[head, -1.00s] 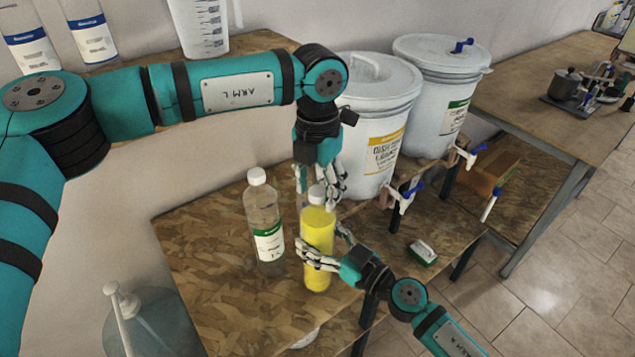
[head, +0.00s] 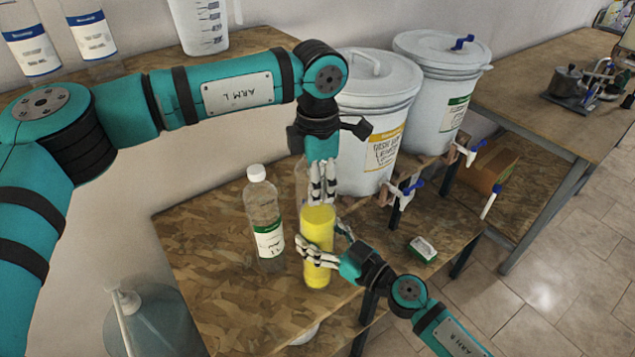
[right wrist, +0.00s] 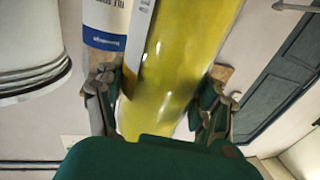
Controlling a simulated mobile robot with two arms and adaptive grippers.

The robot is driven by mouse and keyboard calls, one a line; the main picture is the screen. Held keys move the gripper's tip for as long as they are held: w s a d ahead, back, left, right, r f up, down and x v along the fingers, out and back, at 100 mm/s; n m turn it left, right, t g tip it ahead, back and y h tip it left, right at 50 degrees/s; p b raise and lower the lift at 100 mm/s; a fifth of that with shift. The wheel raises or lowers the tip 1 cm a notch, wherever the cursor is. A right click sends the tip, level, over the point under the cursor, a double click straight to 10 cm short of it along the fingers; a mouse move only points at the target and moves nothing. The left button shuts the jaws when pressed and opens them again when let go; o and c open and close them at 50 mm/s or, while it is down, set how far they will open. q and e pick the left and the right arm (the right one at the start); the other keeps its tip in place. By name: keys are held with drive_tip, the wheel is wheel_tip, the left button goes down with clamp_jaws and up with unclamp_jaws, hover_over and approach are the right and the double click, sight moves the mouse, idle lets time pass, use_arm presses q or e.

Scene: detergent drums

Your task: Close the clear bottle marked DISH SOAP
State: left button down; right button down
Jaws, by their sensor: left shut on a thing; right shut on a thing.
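A clear bottle filled with yellow liquid (head: 317,235) stands upright near the front of the wooden table. It fills the middle of the right wrist view (right wrist: 180,70), with a white label edge on its left side; I cannot read its marking. My right gripper (head: 318,257) is shut around its body. My left gripper (head: 321,192) points down over the bottle's top, its fingers closed where the white cap sits; the cap itself is hidden. A second clear bottle (head: 264,213), with a white cap and a green-and-white label, stands to the left, apart from both grippers.
Two white lidded drums (head: 375,105) (head: 437,80) with blue-handled taps stand behind to the right. A small green-and-white block (head: 423,249) lies near the right edge. A measuring jug (head: 201,25) is at the back. The table's front left is clear.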

use_arm(q)
drive_tip(key=c, duration=1)
unclamp_jaws()
drive_tip(key=shift+r, duration=2.3)
wheel_tip(320, 180, up, 3)
drive_tip(key=n, duration=0.4)
drive_tip(key=shift+r, duration=0.2)
